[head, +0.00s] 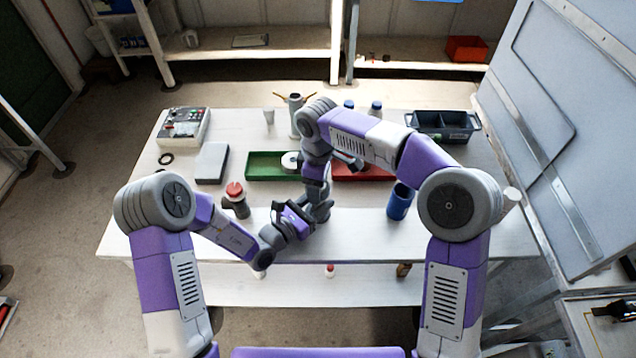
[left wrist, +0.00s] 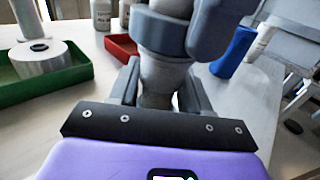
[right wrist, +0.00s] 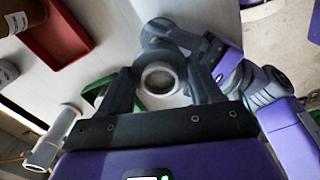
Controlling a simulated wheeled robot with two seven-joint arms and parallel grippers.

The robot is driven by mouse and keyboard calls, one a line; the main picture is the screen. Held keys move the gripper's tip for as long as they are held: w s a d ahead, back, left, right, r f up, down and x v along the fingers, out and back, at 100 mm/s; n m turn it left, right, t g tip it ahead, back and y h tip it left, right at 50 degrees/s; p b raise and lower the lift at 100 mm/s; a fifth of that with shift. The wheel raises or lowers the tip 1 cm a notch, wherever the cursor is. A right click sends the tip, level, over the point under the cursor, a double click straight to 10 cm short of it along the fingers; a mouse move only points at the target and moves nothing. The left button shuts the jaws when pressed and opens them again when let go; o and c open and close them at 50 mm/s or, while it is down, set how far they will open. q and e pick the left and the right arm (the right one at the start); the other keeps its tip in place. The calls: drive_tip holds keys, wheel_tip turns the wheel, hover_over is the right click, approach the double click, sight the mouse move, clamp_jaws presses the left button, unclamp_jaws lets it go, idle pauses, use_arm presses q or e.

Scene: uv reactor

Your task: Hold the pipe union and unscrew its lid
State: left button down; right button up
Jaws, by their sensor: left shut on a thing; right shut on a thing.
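The pipe union stands at the table's near middle. In the head view my grippers mostly hide it. In the left wrist view its grey round body (left wrist: 160,82) is between the fingers of my left gripper (left wrist: 160,95), which is shut on it from the side. In the right wrist view the union's round top, the lid (right wrist: 160,78), shows as a grey ring with a pale opening. My right gripper (right wrist: 163,88) comes from above and is shut around it. In the head view my left gripper (head: 312,212) and right gripper (head: 318,190) are close together, one above the other.
A green tray (head: 262,177) with a white roll (head: 290,160) and a red tray (head: 358,178) lie behind. A red-capped jar (head: 237,205) stands left, a blue cup (head: 399,203) right. A grey box (head: 212,162) and dark bin (head: 443,122) are farther away. The table's near edge is clear.

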drive_tip(key=shift+r, duration=0.2)
drive_tip(key=shift+r, duration=0.95)
drive_tip(key=shift+r, duration=2)
use_arm(q)
drive_tip(key=shift+c, duration=2.2)
unclamp_jaws()
drive_tip(key=shift+a, duration=0.1)
